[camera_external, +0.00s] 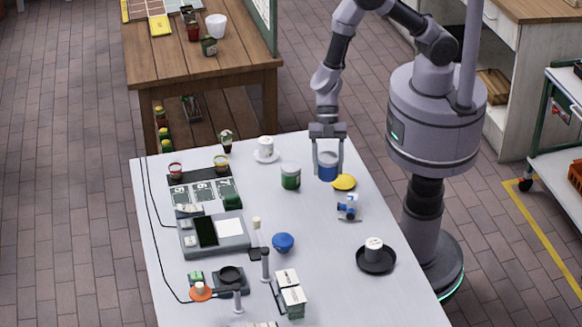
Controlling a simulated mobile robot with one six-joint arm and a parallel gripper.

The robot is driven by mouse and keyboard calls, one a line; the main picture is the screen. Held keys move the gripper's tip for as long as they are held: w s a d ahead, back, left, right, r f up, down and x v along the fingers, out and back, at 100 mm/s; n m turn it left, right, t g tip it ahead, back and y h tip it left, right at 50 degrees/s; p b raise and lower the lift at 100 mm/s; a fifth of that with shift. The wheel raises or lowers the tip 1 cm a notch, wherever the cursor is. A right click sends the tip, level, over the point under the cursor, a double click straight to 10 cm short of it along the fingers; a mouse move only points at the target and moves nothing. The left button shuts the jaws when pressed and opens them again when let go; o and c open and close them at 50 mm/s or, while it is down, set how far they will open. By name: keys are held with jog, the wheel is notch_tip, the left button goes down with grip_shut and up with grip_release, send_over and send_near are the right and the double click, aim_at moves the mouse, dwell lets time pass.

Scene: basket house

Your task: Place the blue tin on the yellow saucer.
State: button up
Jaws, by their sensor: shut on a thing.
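My gripper (327,168) points down over the far right part of the white table, its two fingers on either side of the blue tin (328,160). The tin is upright, with a pale top and a blue side. The yellow saucer (345,183) shows just right of and below the tin in the picture. The tin and a finger overlap its left edge, so that part is hidden. I cannot tell whether the tin touches the saucer or hangs above it.
A green tin (291,177) stands left of my gripper. A white cup (266,145) is on a white saucer behind it. A small blue-and-white object (348,208) and a dark pan (376,261) holding a white cup are nearer. A blue bowl (283,243) sits mid-table.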

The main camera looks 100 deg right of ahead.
jog(key=s+d+n+g, duration=0.1)
jog(key=s+d+n, duration=0.2)
jog(key=s+d, duration=0.3)
jog(key=b, duration=0.5)
send_near(346, 187)
jog(key=x, duration=0.4)
jog(key=shift+w+a+f, duration=0.1)
jog(key=shift+a+f, duration=0.05)
jog(key=shift+f, duration=0.2)
jog(key=shift+r, duration=0.15)
jog(key=o, duration=1.5)
